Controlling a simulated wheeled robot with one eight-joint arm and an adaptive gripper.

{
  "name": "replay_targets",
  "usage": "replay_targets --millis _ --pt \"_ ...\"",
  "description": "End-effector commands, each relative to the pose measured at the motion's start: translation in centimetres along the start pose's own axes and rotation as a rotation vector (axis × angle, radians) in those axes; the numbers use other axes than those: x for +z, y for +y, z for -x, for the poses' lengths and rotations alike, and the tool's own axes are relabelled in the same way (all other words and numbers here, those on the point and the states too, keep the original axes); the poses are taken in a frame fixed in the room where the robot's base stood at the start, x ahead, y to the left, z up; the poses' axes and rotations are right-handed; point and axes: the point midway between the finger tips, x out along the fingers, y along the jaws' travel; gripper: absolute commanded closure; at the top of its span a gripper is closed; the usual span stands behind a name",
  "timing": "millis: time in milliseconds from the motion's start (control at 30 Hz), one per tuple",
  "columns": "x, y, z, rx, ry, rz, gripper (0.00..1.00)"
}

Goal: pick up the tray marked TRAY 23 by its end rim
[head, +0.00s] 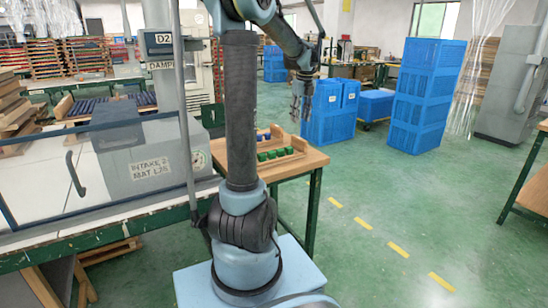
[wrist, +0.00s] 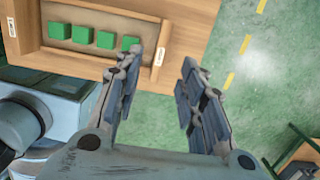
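A wooden tray (wrist: 159,60) with several green blocks (wrist: 82,36) in a row lies on a wooden table top in the wrist view. White labels show on it, but their writing is too small to read, so I cannot tell if it is TRAY 23. In the head view the tray (head: 299,143) stands on the table behind my arm, its left part hidden. My gripper (wrist: 168,62) is open, with nothing between its fingers. In the head view my gripper (head: 300,112) hangs pointing down.
The wooden table (head: 310,159) has a bare corner right of the tray. Blue crates (head: 420,105) are stacked behind it. Green floor with yellow dashes (head: 398,249) is open at right.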

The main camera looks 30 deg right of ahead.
Motion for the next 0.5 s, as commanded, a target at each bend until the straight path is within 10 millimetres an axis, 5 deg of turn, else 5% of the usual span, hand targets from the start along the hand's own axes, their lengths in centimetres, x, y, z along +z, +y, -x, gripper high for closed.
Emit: replay_targets --millis 233,500 --pt "0.0 0.0 -4.2 0.0 0.0 0.001 0.63" --pt "-0.1 0.0 -6.1 0.0 0.0 0.001 0.63"
